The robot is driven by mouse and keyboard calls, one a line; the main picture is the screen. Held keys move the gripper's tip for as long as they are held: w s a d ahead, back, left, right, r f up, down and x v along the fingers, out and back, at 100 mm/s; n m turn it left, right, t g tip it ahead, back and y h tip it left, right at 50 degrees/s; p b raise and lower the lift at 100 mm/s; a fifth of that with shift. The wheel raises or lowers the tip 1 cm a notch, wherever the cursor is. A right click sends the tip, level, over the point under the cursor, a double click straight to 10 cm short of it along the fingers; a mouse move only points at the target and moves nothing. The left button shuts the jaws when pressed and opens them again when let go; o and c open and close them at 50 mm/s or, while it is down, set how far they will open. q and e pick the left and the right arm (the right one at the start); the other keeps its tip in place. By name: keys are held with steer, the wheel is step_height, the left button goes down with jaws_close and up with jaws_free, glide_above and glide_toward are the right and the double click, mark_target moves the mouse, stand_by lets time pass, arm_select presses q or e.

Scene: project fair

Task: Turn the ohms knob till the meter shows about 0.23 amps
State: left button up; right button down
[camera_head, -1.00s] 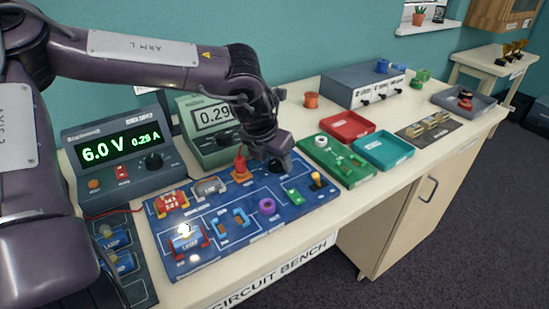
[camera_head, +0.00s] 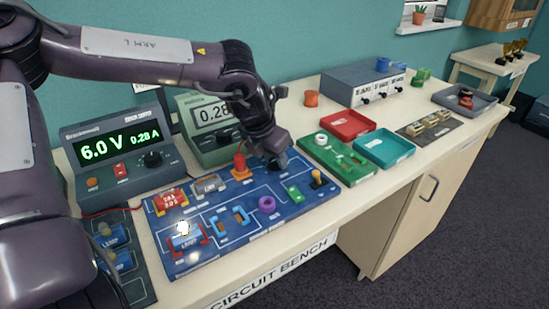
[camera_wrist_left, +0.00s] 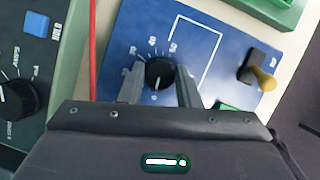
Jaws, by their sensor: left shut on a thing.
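My left gripper (camera_wrist_left: 158,88) is shut on the ohms knob (camera_wrist_left: 157,73), a black dial with white scale marks on the blue circuit board (camera_head: 215,252). In the head view the left gripper (camera_head: 275,163) covers most of the knob at the board's back right corner. The meter (camera_head: 208,118), a grey-green box behind the board, reads 0.28, its last part partly hidden by my arm. The power supply (camera_head: 120,150) at the left shows 6.0 V and 0.28 A. A lamp (camera_head: 184,236) on the board is lit. My right gripper is not in view.
A red plug-like part (camera_head: 240,163) stands close left of the gripper. A green board (camera_head: 338,160), a red tray (camera_head: 347,124) and a teal tray (camera_head: 384,149) lie to the right. A yellow-topped switch (camera_wrist_left: 262,76) stands near the knob.

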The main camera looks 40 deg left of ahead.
arm_select(q)
steer(key=m+h+b, duration=0.1)
steer(key=m, duration=0.1)
steer(key=shift+a+m, duration=0.1)
steer(key=shift+m, duration=0.3)
steer(key=shift+m+g+h+b, duration=0.3)
steer(key=shift+m+h, duration=0.1)
steer(key=shift+m, duration=0.7)
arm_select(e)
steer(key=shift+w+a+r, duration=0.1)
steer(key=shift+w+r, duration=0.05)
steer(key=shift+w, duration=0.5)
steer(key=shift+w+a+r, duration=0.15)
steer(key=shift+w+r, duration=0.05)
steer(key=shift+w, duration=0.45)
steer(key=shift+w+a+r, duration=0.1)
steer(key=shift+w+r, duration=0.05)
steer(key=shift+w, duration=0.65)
arm_select(q)
steer(key=o, duration=1)
